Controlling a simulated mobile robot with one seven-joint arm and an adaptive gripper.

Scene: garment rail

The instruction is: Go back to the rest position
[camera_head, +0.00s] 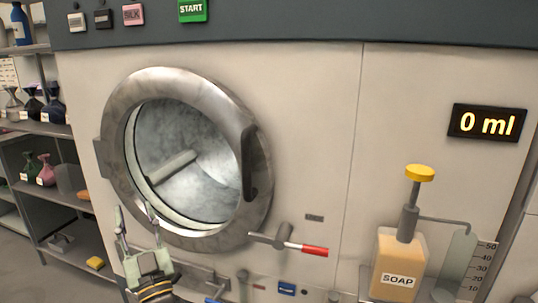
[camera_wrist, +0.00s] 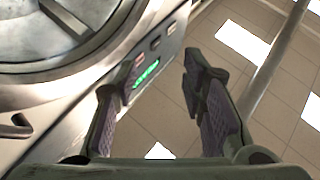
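My gripper (camera_head: 137,222) is in the lower left of the head view, in front of the washing machine's round door (camera_head: 185,160). Its two fingers are spread apart with nothing between them. The wrist view also shows my gripper (camera_wrist: 155,80) open and empty, with ceiling panels and floor-like tiles behind the gap. The door has a metal ring and a dark handle (camera_head: 249,163) on its right side. The door looks shut, with the drum seen through the glass.
A lever with a red grip (camera_head: 314,251) sticks out right of the door. A soap pump bottle (camera_head: 400,262) and a measuring cylinder (camera_head: 455,265) stand at the lower right, under a "0 ml" display (camera_head: 487,122). Shelves with flasks (camera_head: 45,170) stand at the left.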

